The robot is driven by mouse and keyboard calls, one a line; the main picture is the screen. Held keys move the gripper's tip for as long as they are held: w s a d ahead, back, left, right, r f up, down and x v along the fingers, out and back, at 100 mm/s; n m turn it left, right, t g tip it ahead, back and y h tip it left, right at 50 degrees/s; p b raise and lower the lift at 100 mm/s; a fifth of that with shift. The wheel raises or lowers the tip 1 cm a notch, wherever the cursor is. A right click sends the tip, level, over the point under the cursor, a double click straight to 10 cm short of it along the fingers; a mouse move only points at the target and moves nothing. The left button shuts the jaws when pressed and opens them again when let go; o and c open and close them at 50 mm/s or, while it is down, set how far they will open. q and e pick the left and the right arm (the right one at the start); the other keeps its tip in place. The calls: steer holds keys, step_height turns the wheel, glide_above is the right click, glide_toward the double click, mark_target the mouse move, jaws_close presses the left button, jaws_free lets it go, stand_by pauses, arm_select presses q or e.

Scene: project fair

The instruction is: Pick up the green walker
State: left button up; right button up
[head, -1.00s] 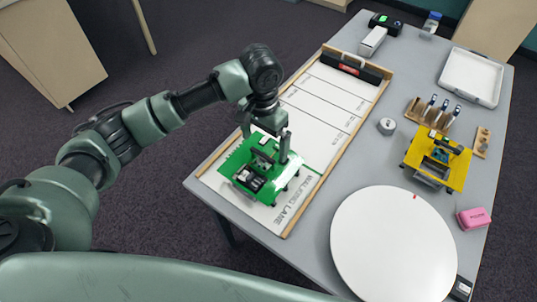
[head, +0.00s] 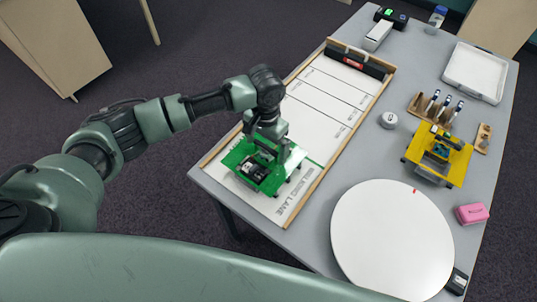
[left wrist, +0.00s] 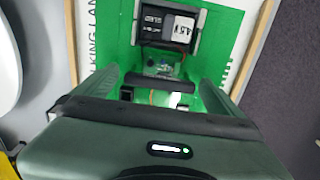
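The green walker (head: 236,158) has a flat green body with a black battery box on it. It stands at the near end of the white walking lane board (head: 325,130). My left gripper (head: 268,153) is low over the middle of the walker in the head view. In the left wrist view, the green body (left wrist: 225,32) lies below and its battery box (left wrist: 165,32) is just ahead of the fingers. The two fingers (left wrist: 162,80) are apart, on either side of the walker's middle parts. Contact with them cannot be made out. My right gripper is not in view.
A yellow walker (head: 457,168) stands at the right, near a wooden pen rack (head: 422,108). A large white disc (head: 390,240) and a pink block (head: 472,213) are nearer. A white tray (head: 473,72) is at the back right. A round white object (head: 388,120) sits beside the lane.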

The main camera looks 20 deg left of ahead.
arm_select(q)
steer(key=c, duration=1.4)
steer(key=shift+r, duration=0.1)
